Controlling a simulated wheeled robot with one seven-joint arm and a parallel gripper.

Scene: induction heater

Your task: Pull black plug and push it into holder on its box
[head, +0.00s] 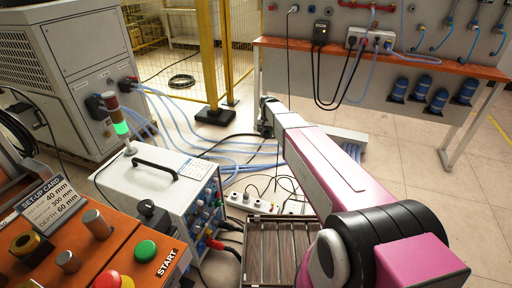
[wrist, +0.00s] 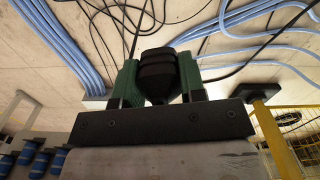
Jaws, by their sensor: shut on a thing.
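My gripper (head: 267,116) is far out on my arm in the head view, over the floor left of the workbench. In the wrist view my gripper (wrist: 157,84) has its green-lined fingers shut on a black plug (wrist: 158,70), one finger on each side. The plug's far end points away from my palm, and no socket touches it there. In the head view the held plug is too small to make out. A dark box (head: 321,32) with a black cable is on the back panel. I cannot tell which box carries the holder.
A white socket box (head: 371,38) with several plugs and hanging cables is on the panel above the orange-topped bench (head: 400,62). A white handled unit (head: 150,190) stands left of my arm. Blue hoses and black cables cross the floor. A yellow fence post (head: 208,60) stands behind.

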